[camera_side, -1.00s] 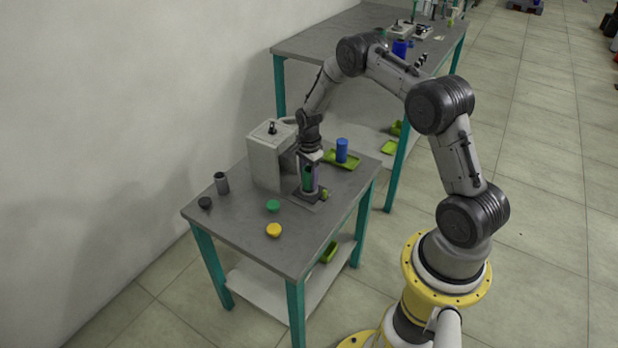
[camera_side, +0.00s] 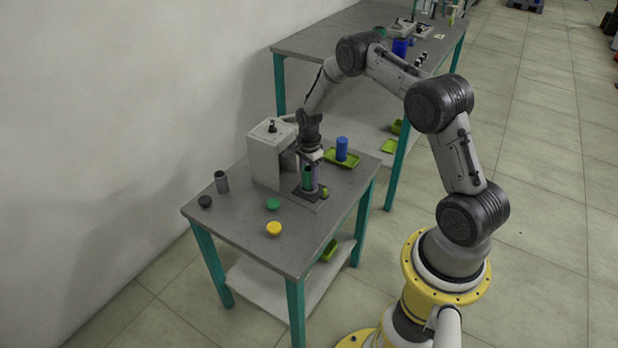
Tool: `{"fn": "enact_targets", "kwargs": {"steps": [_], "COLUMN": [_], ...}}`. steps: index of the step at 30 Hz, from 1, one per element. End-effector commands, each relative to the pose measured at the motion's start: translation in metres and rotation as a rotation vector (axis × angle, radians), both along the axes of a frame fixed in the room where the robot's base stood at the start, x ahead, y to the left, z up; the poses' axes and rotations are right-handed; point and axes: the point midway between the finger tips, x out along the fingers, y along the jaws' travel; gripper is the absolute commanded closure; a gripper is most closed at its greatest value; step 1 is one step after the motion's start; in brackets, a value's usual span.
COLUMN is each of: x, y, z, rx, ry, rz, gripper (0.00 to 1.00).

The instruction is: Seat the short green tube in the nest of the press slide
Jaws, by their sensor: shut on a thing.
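The short green tube (camera_side: 308,177) stands upright between the fingers of my gripper (camera_side: 309,172), which points straight down and is shut on it. The tube is over the dark nest of the press slide (camera_side: 309,193), in front of the press. Its lower end is at or just above the nest; I cannot tell whether it touches. My gripper's fingers hide part of the tube.
The light grey press (camera_side: 263,160) stands just left of my gripper. A blue cylinder (camera_side: 341,149) stands on a green tray (camera_side: 352,160) behind right. A grey tube (camera_side: 221,181), black cap (camera_side: 205,202), green cap (camera_side: 272,204) and yellow cap (camera_side: 274,229) sit on the table's left and front.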

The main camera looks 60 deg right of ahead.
Motion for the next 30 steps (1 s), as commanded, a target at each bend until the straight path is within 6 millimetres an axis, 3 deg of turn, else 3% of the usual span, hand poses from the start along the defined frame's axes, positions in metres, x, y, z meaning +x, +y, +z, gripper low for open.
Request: {"fn": "enact_targets", "kwargs": {"steps": [25, 26, 30], "x": [-0.005, -0.005, -0.005], "y": [0.000, 0.000, 0.000], "z": [-0.018, -0.018, -0.018], "rx": [0.001, 0.001, 0.002], "ry": [0.008, 0.008, 0.009], "rz": [0.000, 0.000, 0.001], "gripper": [1.00, 0.49, 0.24]}}
